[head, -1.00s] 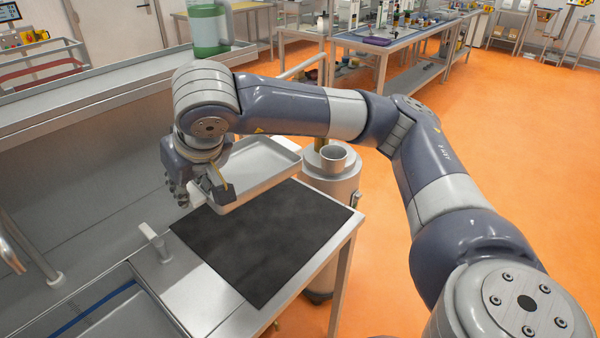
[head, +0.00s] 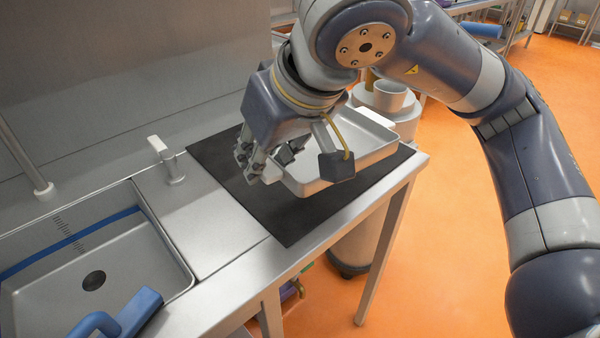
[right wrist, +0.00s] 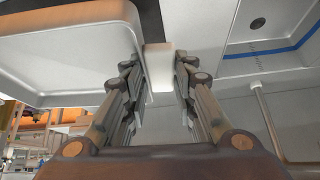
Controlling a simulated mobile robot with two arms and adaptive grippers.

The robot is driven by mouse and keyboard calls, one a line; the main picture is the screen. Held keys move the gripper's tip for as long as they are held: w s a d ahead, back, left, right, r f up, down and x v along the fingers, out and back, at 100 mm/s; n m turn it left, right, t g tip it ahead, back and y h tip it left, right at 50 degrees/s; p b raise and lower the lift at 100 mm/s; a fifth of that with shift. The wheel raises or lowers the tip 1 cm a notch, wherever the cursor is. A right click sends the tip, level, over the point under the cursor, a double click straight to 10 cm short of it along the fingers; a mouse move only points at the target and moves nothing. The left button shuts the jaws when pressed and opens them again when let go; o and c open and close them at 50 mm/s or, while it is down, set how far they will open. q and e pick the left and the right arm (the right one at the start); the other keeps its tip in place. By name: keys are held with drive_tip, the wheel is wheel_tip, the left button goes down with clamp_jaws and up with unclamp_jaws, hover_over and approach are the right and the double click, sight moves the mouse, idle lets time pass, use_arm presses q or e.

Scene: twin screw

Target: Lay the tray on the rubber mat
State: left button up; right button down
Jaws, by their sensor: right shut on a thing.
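The shallow grey-white tray (head: 368,137) is over the far right part of the black rubber mat (head: 285,212) in the head view. The mat lies flat on the steel counter. My right gripper (head: 264,168) is at the tray's near left end. In the right wrist view, the fingers of the right gripper (right wrist: 158,90) are shut on the pale lug at the edge of the tray (right wrist: 65,50). The tray looks roughly level; I cannot tell whether its underside touches the mat. My wrist hides part of the tray. My left gripper is not in view.
A steel sink (head: 150,262) with a blue stripe is at the left, with a small tap (head: 165,160) beside the mat. A blue handled object (head: 125,318) is at the sink's front. A white cup (head: 389,96) stands on a round stand behind the counter.

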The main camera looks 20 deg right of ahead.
drive_tip(key=shift+n, duration=0.6)
drive_tip(key=s+f+b, duration=0.1)
drive_tip(key=b, duration=0.1)
drive_tip(key=s+a+f+b, duration=0.1)
drive_tip(key=f+b, duration=0.1)
drive_tip(key=s+f+b, duration=0.1)
drive_tip(key=f, duration=0.1)
drive_tip(key=shift+s+a+f+b, duration=0.25)
drive_tip(key=shift+a+b, duration=0.1)
drive_tip(key=shift+b, duration=0.05)
drive_tip(key=w+d, duration=0.1)
drive_tip(key=w, duration=0.4)
drive_tip(key=w+d+f, duration=0.1)
drive_tip(key=w+d, duration=0.1)
drive_tip(key=w, duration=0.3)
drive_tip(key=w+d, duration=0.2)
drive_tip(key=w, duration=0.2)
drive_tip(key=shift+w+f, duration=0.25)
drive_tip(key=shift+w, duration=0.15)
drive_tip(key=shift+w+d+f, duration=0.1)
drive_tip(key=shift+f, duration=0.15)
drive_tip(key=shift+f+b, duration=0.45)
drive_tip(key=shift+f, duration=1.1)
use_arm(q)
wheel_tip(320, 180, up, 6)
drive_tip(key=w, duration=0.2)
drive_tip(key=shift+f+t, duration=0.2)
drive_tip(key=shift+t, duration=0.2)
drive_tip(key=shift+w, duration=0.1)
